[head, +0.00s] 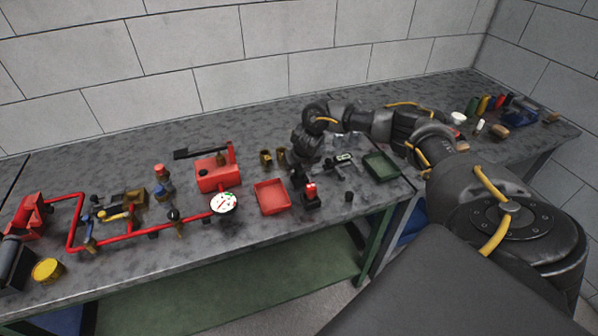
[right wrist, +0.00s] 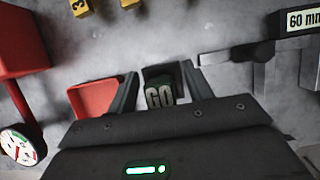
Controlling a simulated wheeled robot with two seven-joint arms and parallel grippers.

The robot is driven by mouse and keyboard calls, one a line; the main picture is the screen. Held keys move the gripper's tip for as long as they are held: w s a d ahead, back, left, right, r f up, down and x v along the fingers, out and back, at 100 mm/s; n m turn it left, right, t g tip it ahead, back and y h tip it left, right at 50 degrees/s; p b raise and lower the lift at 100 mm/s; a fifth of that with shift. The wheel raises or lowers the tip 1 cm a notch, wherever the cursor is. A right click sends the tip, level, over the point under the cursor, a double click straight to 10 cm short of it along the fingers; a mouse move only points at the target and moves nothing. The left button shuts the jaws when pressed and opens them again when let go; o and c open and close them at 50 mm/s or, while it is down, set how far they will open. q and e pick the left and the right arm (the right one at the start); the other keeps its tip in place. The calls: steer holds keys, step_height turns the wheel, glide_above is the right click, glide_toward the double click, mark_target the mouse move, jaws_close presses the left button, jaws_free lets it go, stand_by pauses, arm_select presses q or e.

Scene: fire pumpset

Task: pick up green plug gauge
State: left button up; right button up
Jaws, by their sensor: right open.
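The green plug gauge (right wrist: 160,92) shows in the right wrist view as a dark green block with pale "GO" letters. It lies between the two fingers of my right gripper (right wrist: 159,78), which stand apart on either side of it. Whether the fingers touch it cannot be told. In the head view my right gripper (head: 302,165) reaches down over the bench, right of the red tray (head: 271,197); the gauge is not clearly visible there behind the hand. My left gripper is out of view.
The red tray also shows in the right wrist view (right wrist: 92,97), left of the fingers. A red-topped black piece (head: 311,194) stands close below the hand. A dark green tray (head: 381,167) lies to the right. A round dial (head: 223,203) and red pump (head: 217,172) stand left.

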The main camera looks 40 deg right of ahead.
steer(key=shift+c, duration=0.3)
steer(key=shift+r, duration=0.1)
jaws_close()
